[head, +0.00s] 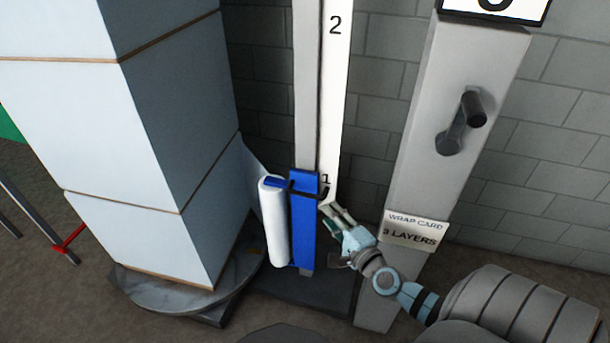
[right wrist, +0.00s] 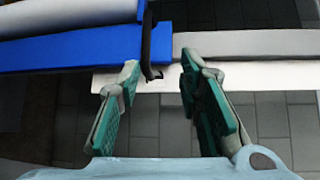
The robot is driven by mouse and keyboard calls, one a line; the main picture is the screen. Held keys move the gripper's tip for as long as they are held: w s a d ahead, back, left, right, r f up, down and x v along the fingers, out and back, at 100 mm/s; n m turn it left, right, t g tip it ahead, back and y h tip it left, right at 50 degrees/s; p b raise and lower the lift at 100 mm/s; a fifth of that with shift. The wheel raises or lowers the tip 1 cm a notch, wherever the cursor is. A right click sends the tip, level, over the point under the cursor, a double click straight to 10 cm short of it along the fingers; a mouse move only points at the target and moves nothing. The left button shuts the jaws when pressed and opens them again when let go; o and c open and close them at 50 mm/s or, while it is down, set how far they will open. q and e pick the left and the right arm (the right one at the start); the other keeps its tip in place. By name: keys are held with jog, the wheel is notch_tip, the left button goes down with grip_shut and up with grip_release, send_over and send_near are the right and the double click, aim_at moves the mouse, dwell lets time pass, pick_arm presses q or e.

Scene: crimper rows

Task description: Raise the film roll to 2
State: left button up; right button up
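The white film roll (head: 273,222) stands upright on a blue carriage (head: 303,225) low on the mast (head: 306,80). A black handle (head: 322,192) sticks out of the carriage beside the 1 mark. The 2 mark (head: 335,25) is near the top of the white scale strip. My right gripper (head: 330,208) is just below and right of the handle. In the right wrist view the gripper (right wrist: 158,78) is open, and the handle's bent end (right wrist: 152,72) shows between its fingertips. I cannot tell if they touch. My left gripper is not in view.
A tall stack of white boxes (head: 120,110) stands on a round turntable (head: 180,290) at left, with film running to it from the roll. A grey post (head: 415,170) with a crank (head: 463,122) and a wrap card (head: 414,230) reading 3 layers stands at right.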

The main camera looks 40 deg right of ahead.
aim_at(305, 193)
jog(key=shift+g, duration=0.3)
jog(key=b+x, duration=0.1)
jog(key=x, duration=0.3)
jog(key=f+b+x, duration=0.1)
jog(key=x, duration=0.4)
jog(key=b+x, duration=0.1)
jog(key=x, duration=0.4)
jog(key=shift+s+a+f, duration=0.1)
jog(key=shift+a+f, duration=0.2)
jog(key=shift+f, duration=0.1)
jog(key=c, duration=0.7)
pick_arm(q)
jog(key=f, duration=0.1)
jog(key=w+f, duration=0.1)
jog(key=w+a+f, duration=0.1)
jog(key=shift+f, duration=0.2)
pick_arm(e)
grip_shut()
